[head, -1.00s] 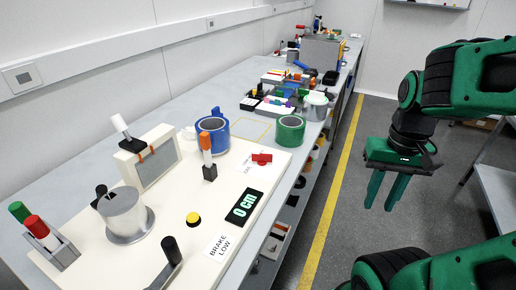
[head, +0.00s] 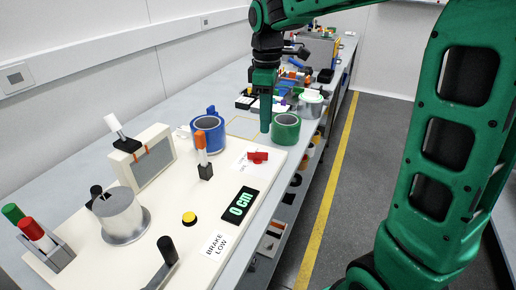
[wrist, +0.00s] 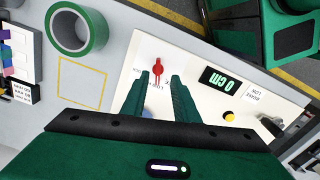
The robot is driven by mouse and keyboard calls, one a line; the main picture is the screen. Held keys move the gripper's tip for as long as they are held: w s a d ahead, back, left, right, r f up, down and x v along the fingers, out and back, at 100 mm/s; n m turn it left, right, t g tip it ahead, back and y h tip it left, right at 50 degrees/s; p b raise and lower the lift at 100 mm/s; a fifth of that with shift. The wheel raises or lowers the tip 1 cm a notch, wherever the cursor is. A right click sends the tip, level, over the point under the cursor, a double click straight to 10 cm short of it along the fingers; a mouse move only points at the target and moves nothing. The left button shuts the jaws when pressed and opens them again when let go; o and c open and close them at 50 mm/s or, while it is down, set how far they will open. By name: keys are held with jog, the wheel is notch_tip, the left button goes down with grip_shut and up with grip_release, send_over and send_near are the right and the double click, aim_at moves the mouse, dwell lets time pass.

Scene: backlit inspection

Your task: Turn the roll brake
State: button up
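A white panel (head: 90,241) lies on the bench. A red knob (head: 257,157) sits on a white label near its far end; the wrist view also shows the knob (wrist: 157,70). A black-handled lever (head: 166,252) stands at the panel's front beside a label (head: 215,245) reading "BRAKE LOW". My gripper (head: 265,130) points down beyond the red knob, beside the green tape roll. In the wrist view my gripper (wrist: 160,77) has its fingers apart with nothing between them, the red knob just past the tips.
A green tape roll (head: 286,128) and a blue tape roll (head: 208,133) stand near the panel's far end.

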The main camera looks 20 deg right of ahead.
aim_at(258, 156)
jog(key=shift+n, duration=0.6)
jog(key=f, duration=0.3)
jog(key=w+a+f, duration=0.1)
jog(key=f, duration=0.6)
jog(key=shift+w+a+f, duration=0.2)
jog(key=shift+a+f, duration=0.2)
jog(key=shift+d, duration=0.1)
grip_shut()
